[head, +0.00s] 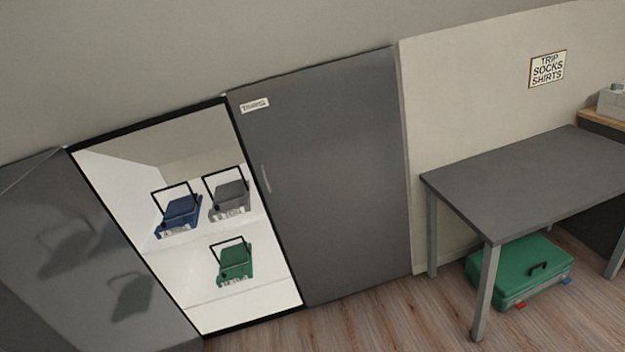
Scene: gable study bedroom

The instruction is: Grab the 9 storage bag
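Three bags with black handles stand in a white-lined, black-framed cupboard opening left of centre: a blue bag (180,215) and a grey bag (230,197) side by side above, and a green bag (235,260) below them. Each has pale marks along its lower front, too small to read, so I cannot tell which bears a 9. My gripper is not in view, so its state and its distance from the bags cannot be seen.
A grey panel with a handle (325,180) is right of the opening; a glossy dark panel (85,255) is left, with dim bag reflections. A grey desk (530,180) stands right, a green suitcase (520,270) under it. A wall sign (547,69) reads "TRIP SOCKS SHIRTS". Wooden floor (400,320) shows in front.

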